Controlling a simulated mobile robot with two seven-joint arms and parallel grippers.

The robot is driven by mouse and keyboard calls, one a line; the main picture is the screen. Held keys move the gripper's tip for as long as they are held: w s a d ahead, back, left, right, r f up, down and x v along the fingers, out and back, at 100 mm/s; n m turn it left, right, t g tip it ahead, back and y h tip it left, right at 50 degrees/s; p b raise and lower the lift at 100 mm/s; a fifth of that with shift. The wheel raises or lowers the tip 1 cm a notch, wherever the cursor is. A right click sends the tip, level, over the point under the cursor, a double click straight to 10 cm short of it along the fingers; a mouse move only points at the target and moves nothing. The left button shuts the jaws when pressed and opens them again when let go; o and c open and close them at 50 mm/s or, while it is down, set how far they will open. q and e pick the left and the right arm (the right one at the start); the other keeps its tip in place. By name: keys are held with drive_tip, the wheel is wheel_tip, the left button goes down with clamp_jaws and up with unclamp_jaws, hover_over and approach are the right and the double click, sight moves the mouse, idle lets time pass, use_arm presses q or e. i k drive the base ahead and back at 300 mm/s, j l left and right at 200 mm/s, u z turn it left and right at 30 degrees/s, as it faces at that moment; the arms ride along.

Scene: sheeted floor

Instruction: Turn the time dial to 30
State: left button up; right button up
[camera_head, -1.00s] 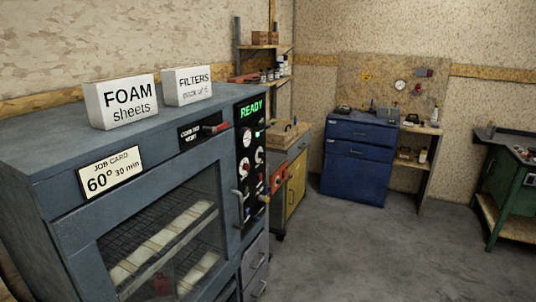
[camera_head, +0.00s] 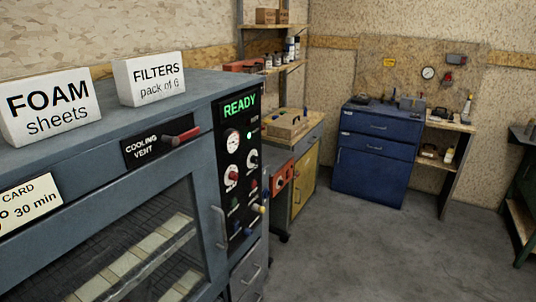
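The oven-like cabinet (camera_head: 110,175) stands at the left with a black control panel (camera_head: 240,150) on the right of its front. The panel bears a green READY display (camera_head: 239,106), a round gauge (camera_head: 232,141), a white dial with a red mark (camera_head: 231,176) and another white dial (camera_head: 252,160). The dial labels and settings are too small to read, so I cannot tell which is the time dial. The job card (camera_head: 28,205) shows "30 min" and is partly cut off at the left. Neither gripper is in view.
A red cooling vent lever (camera_head: 182,137) and a door handle (camera_head: 219,227) stick out near the panel. Coloured knobs (camera_head: 257,208) sit low on it. A blue cabinet (camera_head: 375,155) stands behind. The grey floor (camera_head: 390,255) to the right is clear.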

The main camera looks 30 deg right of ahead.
sight(253, 159)
drive_tip(key=i+l, duration=0.2)
drive_tip(key=l, duration=0.15)
drive_tip(key=i+l, duration=0.15)
drive_tip(key=l, duration=0.2)
drive_tip(key=i+l, duration=0.2)
drive_tip(key=l, duration=0.15)
